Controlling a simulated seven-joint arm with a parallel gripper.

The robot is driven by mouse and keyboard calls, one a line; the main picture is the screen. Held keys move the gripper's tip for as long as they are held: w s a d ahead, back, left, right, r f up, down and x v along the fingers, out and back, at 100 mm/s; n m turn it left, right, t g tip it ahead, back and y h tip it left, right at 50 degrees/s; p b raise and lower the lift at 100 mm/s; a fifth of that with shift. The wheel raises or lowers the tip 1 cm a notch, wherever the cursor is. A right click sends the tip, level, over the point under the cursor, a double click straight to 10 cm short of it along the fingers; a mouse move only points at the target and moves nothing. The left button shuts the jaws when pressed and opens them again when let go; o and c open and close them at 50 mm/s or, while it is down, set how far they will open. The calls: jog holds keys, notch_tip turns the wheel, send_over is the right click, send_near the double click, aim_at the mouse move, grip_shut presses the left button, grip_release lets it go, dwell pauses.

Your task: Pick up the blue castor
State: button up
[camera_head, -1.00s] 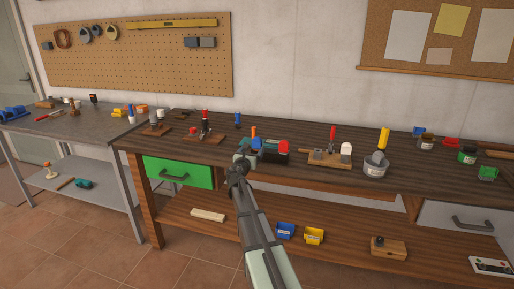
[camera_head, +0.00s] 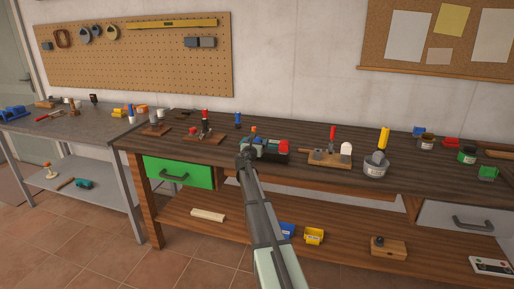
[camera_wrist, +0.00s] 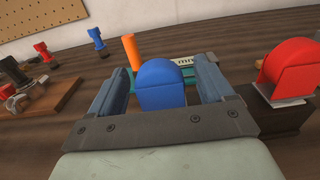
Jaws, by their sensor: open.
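The blue castor (camera_wrist: 161,84) shows in the wrist view as a rounded blue wheel shape, upright on the bench. My gripper (camera_wrist: 162,76) is open, with one finger on each side of the castor. Narrow gaps show between the fingers and the castor, and its lower part is hidden behind the gripper's crossbar.
A red castor (camera_wrist: 289,68) on a dark block stands close on the right. Behind the blue castor are an orange upright handle (camera_wrist: 131,50) and a teal item (camera_wrist: 128,82) marked "mm".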

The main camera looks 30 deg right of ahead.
jog(key=shift+c, duration=0.2)
jog(key=c, duration=1.1)
